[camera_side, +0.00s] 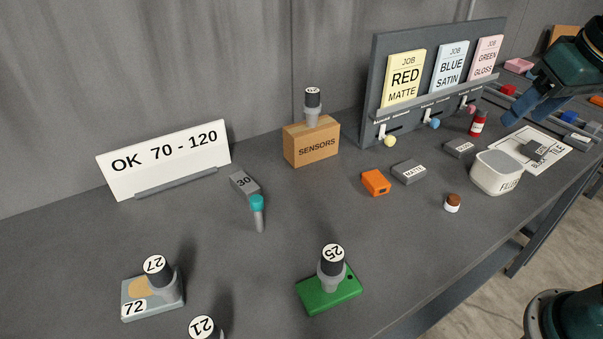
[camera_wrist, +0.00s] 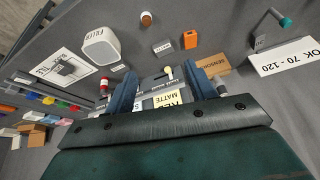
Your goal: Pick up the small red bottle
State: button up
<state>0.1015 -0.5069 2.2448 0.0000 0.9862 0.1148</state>
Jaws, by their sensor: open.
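The small red bottle (camera_side: 477,124) stands upright on the grey table in front of the job board, below the green gloss card. In the wrist view the red bottle (camera_wrist: 104,83) shows just left of the left finger, not between the fingers. My gripper (camera_side: 515,115) is at the upper right of the side view, to the right of the bottle and apparently above the table. In the wrist view my gripper (camera_wrist: 163,82) has its two blue fingers wide apart with nothing held between them.
The job board (camera_side: 375,80) stands behind the bottle, with small coloured knobs. A white filler tub (camera_side: 490,178), a white sheet (camera_side: 553,150) and grey blocks lie nearby. An orange block (camera_side: 375,182) and a brown-capped jar (camera_side: 452,203) stand nearer. The table's front edge is at right.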

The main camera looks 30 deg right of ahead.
jog(key=w+d+r+m+g, duration=0.1)
jog(key=w+d+r+m, duration=0.2)
jog(key=w+d, duration=0.45)
jog(key=m+g, duration=0.4)
jog(key=m, duration=0.7)
send_over(483, 109)
jog(key=shift+y, duration=0.3)
jog(key=f, duration=1.4)
jog(key=shift+a+f, duration=0.1)
jog(key=shift+a, duration=0.15)
jog(key=shift+d+f, duration=0.15)
jog(key=shift+d, duration=0.05)
jog(key=shift+f, duration=0.1)
jog(key=shift+f, duration=4.2)
